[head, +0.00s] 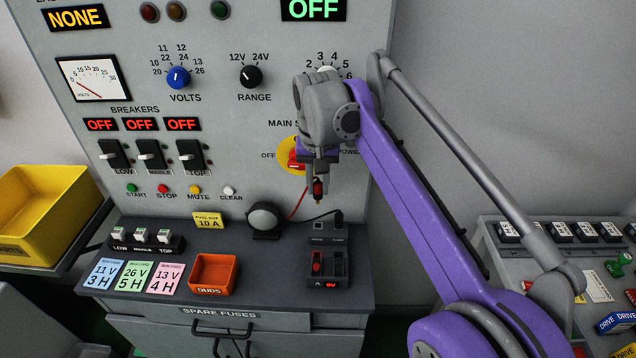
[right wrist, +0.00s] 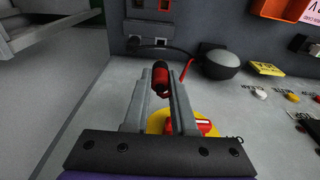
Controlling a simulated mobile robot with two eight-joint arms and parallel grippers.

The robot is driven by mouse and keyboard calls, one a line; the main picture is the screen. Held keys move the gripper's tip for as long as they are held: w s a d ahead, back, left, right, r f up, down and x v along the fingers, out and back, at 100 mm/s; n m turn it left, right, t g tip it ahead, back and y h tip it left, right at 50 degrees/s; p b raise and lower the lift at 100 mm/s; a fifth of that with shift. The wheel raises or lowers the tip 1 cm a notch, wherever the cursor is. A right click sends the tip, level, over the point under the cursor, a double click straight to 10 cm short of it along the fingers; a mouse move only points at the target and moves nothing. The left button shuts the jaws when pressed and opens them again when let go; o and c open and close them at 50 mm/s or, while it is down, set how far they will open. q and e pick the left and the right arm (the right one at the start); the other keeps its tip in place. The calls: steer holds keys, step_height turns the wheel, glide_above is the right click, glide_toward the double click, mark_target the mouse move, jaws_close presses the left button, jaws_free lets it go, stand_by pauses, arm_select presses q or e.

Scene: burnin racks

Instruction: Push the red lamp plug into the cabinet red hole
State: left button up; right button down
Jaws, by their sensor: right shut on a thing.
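The red lamp plug (head: 318,188), red with dark ends, is held between the fingertips of my right gripper (head: 318,178). It hangs in front of the grey cabinet (head: 225,170), above the dark shelf and apart from it. In the right wrist view the plug (right wrist: 160,76) sits between the two fingers with a red wire beside it. The wire runs toward the round lamp (head: 264,218). A small socket block (head: 317,227) stands at the back of the shelf below the plug; I cannot make out a red hole there. My left gripper is out of view.
A black lead's plug (head: 338,217) stands beside the socket block. A black meter unit (head: 328,268) lies in front of it. An orange duds tray (head: 213,274) and a yellow fuse label (head: 208,220) are to the left. The yellow main switch (head: 288,155) is close behind my gripper.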

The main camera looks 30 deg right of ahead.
steer(key=shift+s+a+f+n+y+p, duration=0.15)
steer(key=shift+s+a+f+n, duration=0.55)
steer(key=shift+f, duration=0.9)
steer(key=shift+s+a+f+n+y+p, duration=0.1)
steer(key=shift+s+a+f+n, duration=0.25)
steer(key=shift+s+f+n, duration=0.9)
steer(key=shift+s+a+f+n+y+p, duration=0.2)
steer(key=shift+s+a+f, duration=0.45)
steer(key=shift+f, duration=1.3)
steer(key=shift+d, duration=0.1)
steer(key=shift+f, duration=0.35)
steer(key=shift+f+b, duration=0.45)
steer(key=shift+f, duration=0.8)
